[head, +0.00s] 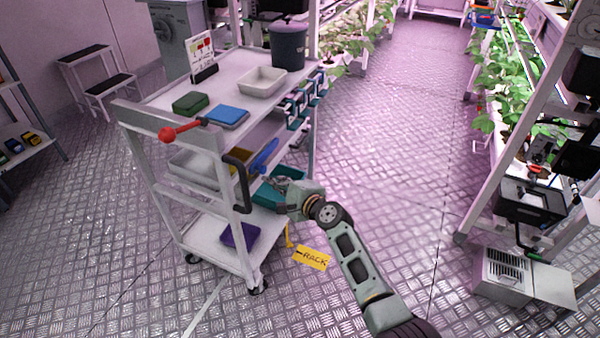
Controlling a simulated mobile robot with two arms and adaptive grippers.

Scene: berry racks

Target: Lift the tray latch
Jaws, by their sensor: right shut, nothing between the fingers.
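A white trolley (155,117) stands left of centre. A red lever with a round knob (167,134) lies across its near end at top-shelf height; it may be the tray latch, but I cannot tell for sure. A black handle (238,185) hangs at the trolley's near right corner. My right gripper (276,183) is at the trolley's right side, near the middle shelf and right of the black handle. It is shut and empty, apart from the red lever. Its fingertips are small and hard to make out against the shelf. My left gripper is out of view.
The top shelf holds a white tray (262,82), a blue box (227,117), a green box (190,103) and a dark bucket (288,47). A yellow rack tag (312,258) shows beside the trolley. A plant rack (500,150) stands right; the aisle floor (400,130) is clear.

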